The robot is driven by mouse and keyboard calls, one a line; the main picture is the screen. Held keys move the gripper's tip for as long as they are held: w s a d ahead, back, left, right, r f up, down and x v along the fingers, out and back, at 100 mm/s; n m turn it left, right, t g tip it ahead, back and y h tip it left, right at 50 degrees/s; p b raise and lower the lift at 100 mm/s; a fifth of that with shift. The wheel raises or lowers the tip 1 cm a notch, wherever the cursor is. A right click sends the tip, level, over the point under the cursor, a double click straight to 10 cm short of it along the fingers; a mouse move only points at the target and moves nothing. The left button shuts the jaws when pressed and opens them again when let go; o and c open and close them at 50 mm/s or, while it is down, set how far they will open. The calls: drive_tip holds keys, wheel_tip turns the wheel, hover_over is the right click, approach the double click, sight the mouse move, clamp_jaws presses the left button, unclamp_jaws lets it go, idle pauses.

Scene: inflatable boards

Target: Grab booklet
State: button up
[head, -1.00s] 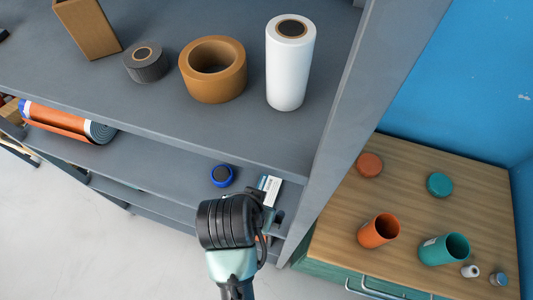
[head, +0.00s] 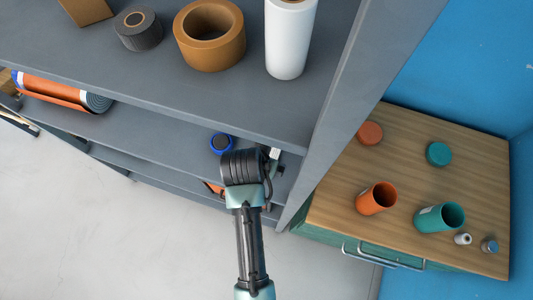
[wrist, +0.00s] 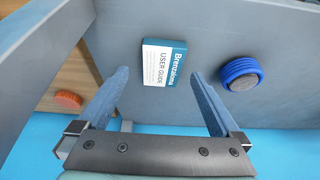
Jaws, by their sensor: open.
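The booklet (wrist: 164,63), white and teal with "USER GUIDE" on its cover, lies on a grey shelf in the wrist view. In the head view only a small pale part of it (head: 274,154) shows beside my arm. My gripper (wrist: 159,78) is open and empty. Its two fingers point toward the shelf, with the booklet beyond and between their tips, apart from both. In the head view the fingers are mostly hidden behind my wrist.
A blue round item (wrist: 240,73) with a dark centre lies on the same shelf, right of the booklet in the wrist view. The upper shelf (head: 150,85) overhangs it, and a grey upright (head: 345,110) stands close on the right. A wooden-topped cabinet (head: 400,150) holds cups and lids.

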drive_tip(key=shift+x, duration=1.9)
drive_tip(key=shift+w+a, duration=0.15)
drive_tip(key=shift+w, duration=0.05)
drive_tip(key=c, duration=1.3)
drive_tip(key=shift+r, duration=0.2)
drive_tip(key=shift+c, duration=0.2)
